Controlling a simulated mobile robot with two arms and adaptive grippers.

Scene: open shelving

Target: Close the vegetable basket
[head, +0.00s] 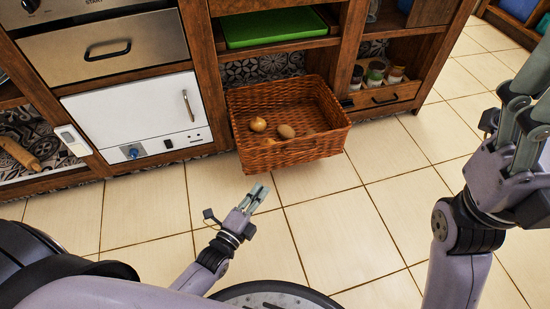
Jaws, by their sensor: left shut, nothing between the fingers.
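The vegetable basket (293,153) is a brown wicker drawer, pulled out of its shelf bay over the tiled floor. Two round vegetables lie in it, an onion (258,124) and a brown potato-like one (286,131). My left gripper (258,193) is shut and empty, in front of the basket and a little left of its front face, apart from it. My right gripper (530,105) is at the right edge, large and close to the camera, well away from the basket. Its fingers are partly cut off by the frame, so I cannot tell their state.
A green tray (270,27) lies on the shelf above the basket. A wooden spice drawer (385,97) with several jars is to the right. The tiled floor before the basket is clear.

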